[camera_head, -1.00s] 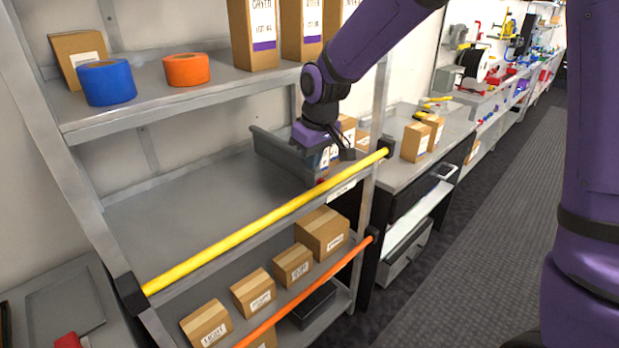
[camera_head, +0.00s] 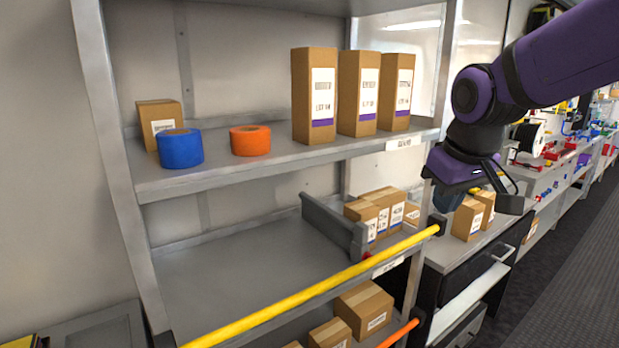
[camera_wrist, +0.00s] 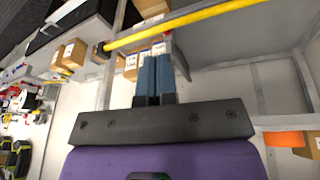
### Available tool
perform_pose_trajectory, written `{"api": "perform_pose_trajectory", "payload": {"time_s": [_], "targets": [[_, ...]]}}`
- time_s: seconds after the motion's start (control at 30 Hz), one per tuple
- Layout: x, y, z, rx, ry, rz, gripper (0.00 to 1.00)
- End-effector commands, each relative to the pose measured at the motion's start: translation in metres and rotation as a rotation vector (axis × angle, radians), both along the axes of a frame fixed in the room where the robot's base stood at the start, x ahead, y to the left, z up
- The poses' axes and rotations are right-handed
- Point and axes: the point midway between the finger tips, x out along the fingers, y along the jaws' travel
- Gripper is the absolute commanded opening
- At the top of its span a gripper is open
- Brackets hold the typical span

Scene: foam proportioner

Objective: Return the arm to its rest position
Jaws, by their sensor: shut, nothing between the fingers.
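My gripper (camera_head: 447,198) hangs on my purple arm at the right of the head view. It is in front of the right end of the shelf rack (camera_head: 120,160) and holds nothing. In the wrist view its two blue fingers (camera_wrist: 155,76) lie side by side, shut, with no object between them. My wrist hides part of the bench and the boxes behind it.
A yellow bar (camera_head: 320,290) runs along the middle shelf front, with an orange bar (camera_head: 400,334) below. Small boxes (camera_head: 380,212) sit behind a grey divider (camera_head: 335,225). Tall boxes (camera_head: 358,92), blue tape (camera_head: 180,148) and orange tape (camera_head: 250,140) stand on the upper shelf.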

Motion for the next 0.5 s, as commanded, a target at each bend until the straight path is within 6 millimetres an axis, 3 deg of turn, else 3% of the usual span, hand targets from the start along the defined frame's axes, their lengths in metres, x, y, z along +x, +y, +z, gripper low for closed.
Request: {"api": "perform_pose_trajectory", "payload": {"time_s": [0.23,0.5], "targets": [[-0.07,-0.04,0.021,0.027,-0.065,-0.134,0.0],[-0.138,-0.07,0.022,0.077,-0.118,-0.258,0.0]]}}
